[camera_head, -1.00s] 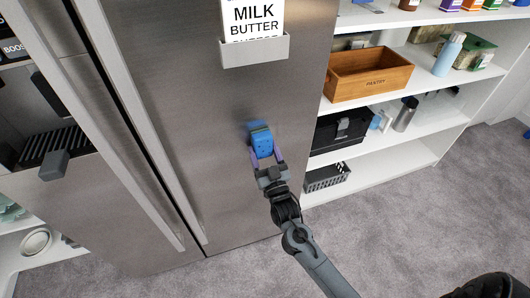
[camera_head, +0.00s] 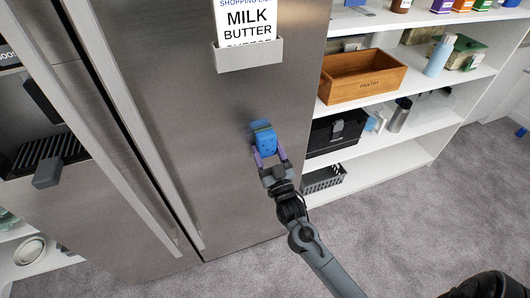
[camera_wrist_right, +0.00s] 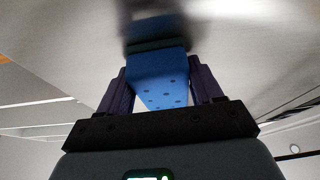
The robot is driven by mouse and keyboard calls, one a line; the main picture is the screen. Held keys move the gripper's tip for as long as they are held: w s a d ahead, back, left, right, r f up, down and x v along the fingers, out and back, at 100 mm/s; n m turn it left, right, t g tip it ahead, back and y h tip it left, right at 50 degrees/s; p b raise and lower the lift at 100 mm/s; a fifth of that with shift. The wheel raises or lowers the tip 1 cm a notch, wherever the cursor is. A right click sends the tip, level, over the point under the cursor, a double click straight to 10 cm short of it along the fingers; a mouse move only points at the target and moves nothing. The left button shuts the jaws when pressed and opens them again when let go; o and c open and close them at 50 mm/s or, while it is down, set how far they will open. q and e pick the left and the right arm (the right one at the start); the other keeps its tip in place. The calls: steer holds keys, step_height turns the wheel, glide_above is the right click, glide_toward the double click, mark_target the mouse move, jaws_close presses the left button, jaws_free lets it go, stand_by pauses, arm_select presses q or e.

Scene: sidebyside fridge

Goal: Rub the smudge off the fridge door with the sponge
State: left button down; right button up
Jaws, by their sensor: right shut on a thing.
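My right gripper (camera_head: 268,155) is shut on a blue sponge (camera_head: 265,138) with a darker green layer at its far side. The sponge is at the steel fridge door (camera_head: 190,70), below the shopping-list holder. In the right wrist view the sponge (camera_wrist_right: 160,76) sits between my purple fingers, its dark layer against or very close to the door (camera_wrist_right: 75,45). A dark blurred patch shows on the door just beyond the sponge; I cannot tell whether it is smudge or reflection. My left gripper is not in view.
The list holder (camera_head: 248,56) sticks out from the door above the sponge. Long vertical door handles (camera_head: 135,125) stand to the left. White shelves (camera_head: 420,120) with a wooden pantry box (camera_head: 362,78) and a black box stand to the right.

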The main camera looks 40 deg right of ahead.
steer(key=shift+s+d, duration=0.25)
steer(key=shift+d, duration=0.45)
steer(key=shift+r, duration=0.1)
steer(key=shift+s+p, duration=0.2)
steer(key=shift+p, duration=0.1)
steer(key=shift+s+a+r, duration=0.1)
steer(key=shift+s+a, duration=0.05)
steer(key=shift+s, duration=0.1)
steer(key=s, duration=0.1)
steer(key=s+a+p, duration=0.1)
steer(key=s+p, duration=0.1)
steer(key=shift+s+a, duration=0.15)
steer(key=shift+a, duration=0.1)
steer(key=shift+s+a+p, duration=0.25)
steer(key=shift+s+p, duration=0.2)
steer(key=shift+s, duration=0.15)
